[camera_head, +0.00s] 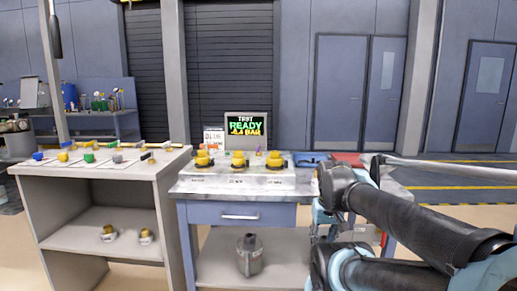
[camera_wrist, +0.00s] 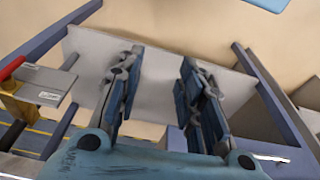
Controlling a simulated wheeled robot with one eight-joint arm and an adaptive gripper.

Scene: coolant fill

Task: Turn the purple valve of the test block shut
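The test block (camera_head: 230,178) is a pale strip on the middle bench with several yellow fittings along it, such as the middle fitting (camera_head: 238,160). A tiny purple spot (camera_head: 258,150) shows between the middle and right fittings; I cannot tell whether it is the purple valve or how it is turned. My gripper (camera_wrist: 160,98) shows in the wrist view with its two fingers wide apart and nothing between them. It points at the shelf (camera_wrist: 150,75) under a bench, away from the fittings. In the head view my arm covers the right side and the gripper is not clearly seen.
A display (camera_head: 246,125) reading READY stands behind the fittings. A bench (camera_head: 85,168) with coloured parts is at left. A grey canister (camera_head: 249,254) stands on the lower shelf. A drawer handle (camera_wrist: 270,158) and a red-handled item (camera_wrist: 12,68) are near the gripper.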

